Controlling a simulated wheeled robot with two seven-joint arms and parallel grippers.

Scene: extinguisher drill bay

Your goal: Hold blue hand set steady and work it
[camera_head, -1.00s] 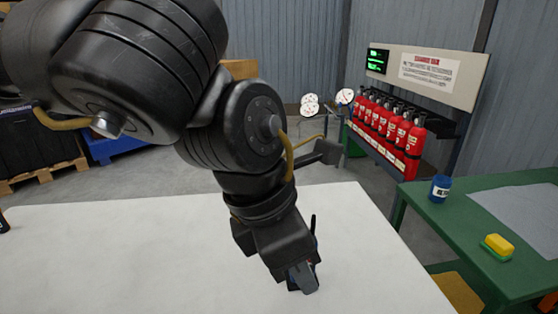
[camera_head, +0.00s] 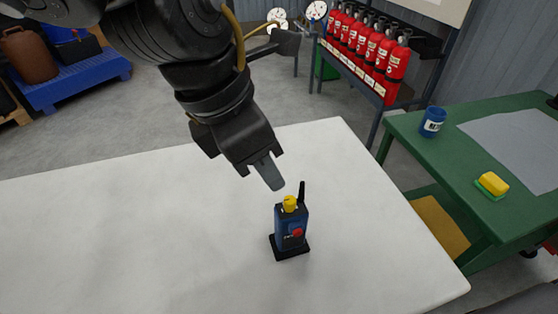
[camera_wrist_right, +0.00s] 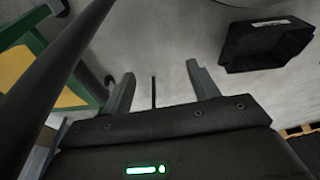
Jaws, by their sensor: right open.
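The blue hand set (camera_head: 290,229) stands upright in a black base on the white table (camera_head: 130,230). It has a yellow knob (camera_head: 290,203) on top, a black antenna (camera_head: 301,193) and a red button (camera_head: 297,232) on its front. My left gripper (camera_head: 271,176) points down just above and behind the hand set, apart from it. Its fingers overlap from this side, so its opening is hidden. My right gripper (camera_wrist_right: 160,78) is open in the right wrist view, with no object seen held between its fingers. It is not in the head view.
A green bench (camera_head: 410,135) at the right holds a blue cup (camera_head: 432,122) and a yellow-green sponge (camera_head: 491,185). Red extinguishers (camera_head: 370,48) stand on a rack behind. A black bin (camera_wrist_right: 265,45) shows in the right wrist view. The white table's left part is clear.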

